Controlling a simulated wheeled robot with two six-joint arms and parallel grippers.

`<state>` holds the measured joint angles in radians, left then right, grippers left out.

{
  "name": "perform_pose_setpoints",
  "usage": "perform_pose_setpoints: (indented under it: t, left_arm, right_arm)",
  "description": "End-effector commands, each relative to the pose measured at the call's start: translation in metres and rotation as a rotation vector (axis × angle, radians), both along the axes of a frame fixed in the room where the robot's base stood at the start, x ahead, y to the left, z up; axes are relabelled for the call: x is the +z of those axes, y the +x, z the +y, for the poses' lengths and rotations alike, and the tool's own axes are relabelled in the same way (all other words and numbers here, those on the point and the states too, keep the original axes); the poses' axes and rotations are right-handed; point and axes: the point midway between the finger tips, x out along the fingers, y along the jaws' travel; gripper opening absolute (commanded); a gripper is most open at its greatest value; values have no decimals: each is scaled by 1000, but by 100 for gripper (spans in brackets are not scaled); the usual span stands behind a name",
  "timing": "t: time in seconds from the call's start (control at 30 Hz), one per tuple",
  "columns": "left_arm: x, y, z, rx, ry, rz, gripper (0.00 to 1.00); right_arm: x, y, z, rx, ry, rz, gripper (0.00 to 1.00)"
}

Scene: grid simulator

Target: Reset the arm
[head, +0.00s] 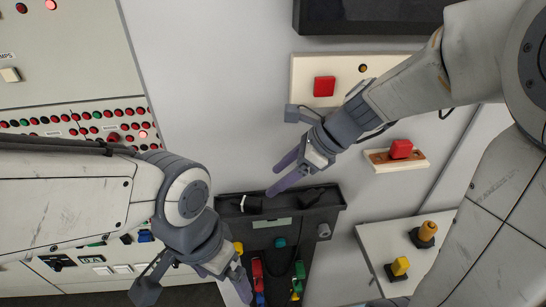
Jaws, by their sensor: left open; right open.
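My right arm comes in from the upper right, and my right gripper (282,177) is near the middle, pointing down and left above the container's back rim. It is open and empty. The two grippers are apart from each other.
A control panel (70,75) is at left. A white surface (377,236) holds yellow and orange pieces at right.

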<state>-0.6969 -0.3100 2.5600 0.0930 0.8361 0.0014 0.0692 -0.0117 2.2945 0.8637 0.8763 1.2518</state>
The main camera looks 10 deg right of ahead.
Motion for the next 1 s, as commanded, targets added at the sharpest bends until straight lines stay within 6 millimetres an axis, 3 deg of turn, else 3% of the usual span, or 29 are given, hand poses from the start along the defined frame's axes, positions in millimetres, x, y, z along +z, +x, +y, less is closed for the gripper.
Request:
perform_pose_setpoints:
  t: [0.17,0.27,0.4,0.5,0.7,0.83,1.0]
  left_arm:
    - [-2,0,0,0,0,0,100]
    - [-9,0,0,0,0,0,100]
    - [-24,0,0,0,0,0,100]
    - [-34,0,0,0,0,0,100]
    - [-47,0,0,0,0,0,100]
    - [-50,0,0,0,0,0,100]
    - [-50,0,0,0,0,0,100]
  right_arm:
    - [-3,-5,4,44,-15,-13,72]
    - [-15,-28,18,250,-86,-79,72]
    - [-43,-86,40,837,-250,-274,72]
    - [-63,-126,43,1323,-351,-440,72]
    - [-87,-170,33,2092,-452,-701,72]
    - [-92,-179,29,2330,-469,-778,72]
    - [-92,-180,28,2369,-472,-789,72]
